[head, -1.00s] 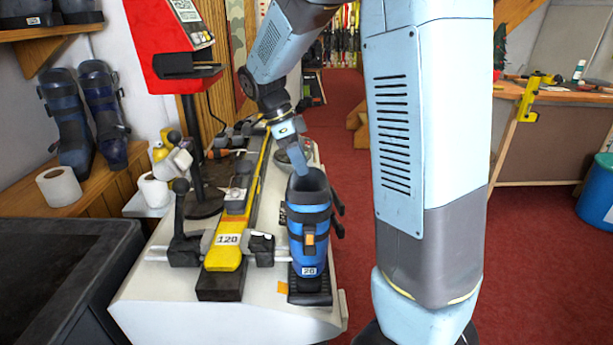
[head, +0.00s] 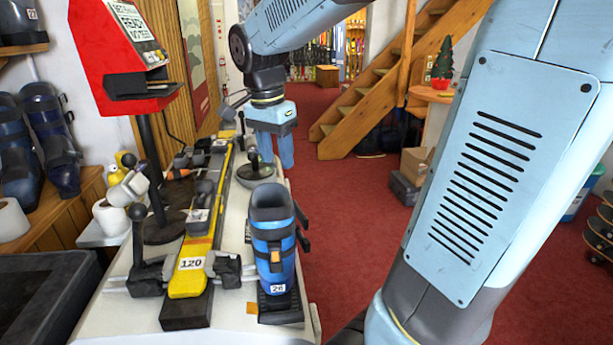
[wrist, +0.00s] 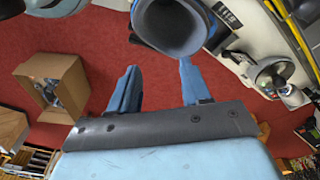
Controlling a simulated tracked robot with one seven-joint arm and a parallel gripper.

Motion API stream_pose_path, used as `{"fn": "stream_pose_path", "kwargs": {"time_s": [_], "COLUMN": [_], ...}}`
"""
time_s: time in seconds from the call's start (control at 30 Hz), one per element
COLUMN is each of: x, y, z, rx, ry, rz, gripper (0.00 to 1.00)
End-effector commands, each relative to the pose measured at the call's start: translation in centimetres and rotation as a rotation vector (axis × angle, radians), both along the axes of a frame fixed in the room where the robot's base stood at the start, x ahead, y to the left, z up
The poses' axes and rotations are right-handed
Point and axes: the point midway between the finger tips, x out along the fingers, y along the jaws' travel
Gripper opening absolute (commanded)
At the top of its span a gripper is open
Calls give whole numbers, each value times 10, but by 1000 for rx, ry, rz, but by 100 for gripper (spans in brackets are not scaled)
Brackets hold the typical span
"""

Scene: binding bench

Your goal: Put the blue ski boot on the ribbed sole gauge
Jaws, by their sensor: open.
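The blue ski boot (head: 272,236) stands upright on the black ribbed sole gauge (head: 281,307) at the right front of the white bench. The boot has dark straps and a white number label near its toe. My gripper (head: 286,163) is open and empty, behind and above the boot, apart from it. In the wrist view my two blue fingers (wrist: 156,90) are spread, and the open top of the boot (wrist: 172,22) lies beyond them. The boot's sole is hidden in the wrist view.
A yellow bar marked 120 (head: 192,263) with black clamps runs along the bench (head: 125,320) left of the boot. A red display box (head: 120,55) stands on a post further left. A round dial (head: 255,169) sits behind the boot.

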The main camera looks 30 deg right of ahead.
Motion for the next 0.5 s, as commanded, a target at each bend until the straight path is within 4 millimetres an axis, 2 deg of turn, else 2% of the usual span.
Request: {"fn": "stream_pose_path", "kwargs": {"time_s": [0.03, 0.23, 0.5], "x": [-12, -55, -105], "y": [-3, -9, -10], "z": [4, 10, 8], "rx": [15, 26, -70], "ry": [-28, -138, -286], "rz": [72, 418, 850], "gripper": [48, 48, 48]}}
